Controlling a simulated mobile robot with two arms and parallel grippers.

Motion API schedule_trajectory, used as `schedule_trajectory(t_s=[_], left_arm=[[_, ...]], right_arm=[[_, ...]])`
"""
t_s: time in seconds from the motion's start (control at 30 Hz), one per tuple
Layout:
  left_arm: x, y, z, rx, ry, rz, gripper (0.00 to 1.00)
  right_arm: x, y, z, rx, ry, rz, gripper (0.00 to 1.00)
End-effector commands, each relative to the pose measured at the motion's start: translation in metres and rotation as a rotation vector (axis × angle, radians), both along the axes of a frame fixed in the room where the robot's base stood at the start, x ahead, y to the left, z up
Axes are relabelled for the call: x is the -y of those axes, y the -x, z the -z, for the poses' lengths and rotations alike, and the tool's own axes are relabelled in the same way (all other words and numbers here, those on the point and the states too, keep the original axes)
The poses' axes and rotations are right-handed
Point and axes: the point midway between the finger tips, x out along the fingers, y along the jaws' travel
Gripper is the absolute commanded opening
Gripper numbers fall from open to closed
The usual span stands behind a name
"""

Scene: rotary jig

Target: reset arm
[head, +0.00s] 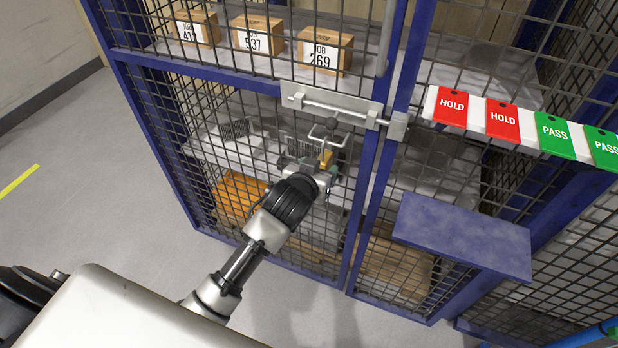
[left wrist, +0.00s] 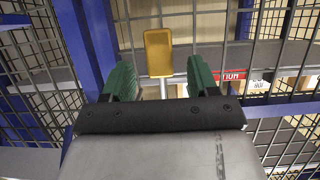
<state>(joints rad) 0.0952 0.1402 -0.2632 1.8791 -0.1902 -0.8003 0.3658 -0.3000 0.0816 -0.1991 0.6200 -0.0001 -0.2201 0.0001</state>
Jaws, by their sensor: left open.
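My left gripper (head: 318,165) is in front of the blue-framed mesh door, below the bolt. In the left wrist view its green fingers (left wrist: 160,82) stand apart. A yellow tab (left wrist: 158,52) on a metal stem shows in the gap, reaching beyond the fingertips, with visible space on both sides. In the head view the yellow tab (head: 326,159) shows at the gripper, in front of the mesh. Neither finger visibly touches it. My right gripper is not in view.
A metal slide bolt (head: 335,107) crosses the mesh door at its right edge. Cardboard job boxes (head: 325,50) stand on the shelf behind the mesh. Red HOLD and green PASS tags (head: 503,121) hang at right above a blue ledge (head: 462,236). The floor (head: 110,200) at left is clear.

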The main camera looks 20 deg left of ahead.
Motion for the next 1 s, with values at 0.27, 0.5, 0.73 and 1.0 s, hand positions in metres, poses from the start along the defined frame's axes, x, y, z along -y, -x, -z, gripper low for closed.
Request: schedule_trajectory(t_s=[0.27, 0.5, 0.73, 1.0], left_arm=[[-0.002, 0.051, -0.020, 0.001, 0.001, 0.000, 0.59], [-0.003, 0.073, -0.030, 0.001, 0.000, 0.000, 0.59], [-0.003, 0.074, -0.023, -0.014, -0.004, 0.002, 0.59], [-0.007, 0.081, 0.126, -0.258, -0.067, 0.040, 0.59]], right_arm=[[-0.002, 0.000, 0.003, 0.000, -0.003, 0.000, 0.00], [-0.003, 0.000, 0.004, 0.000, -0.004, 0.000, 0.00], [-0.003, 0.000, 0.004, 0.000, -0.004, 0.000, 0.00], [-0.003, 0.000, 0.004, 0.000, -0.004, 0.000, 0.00]])
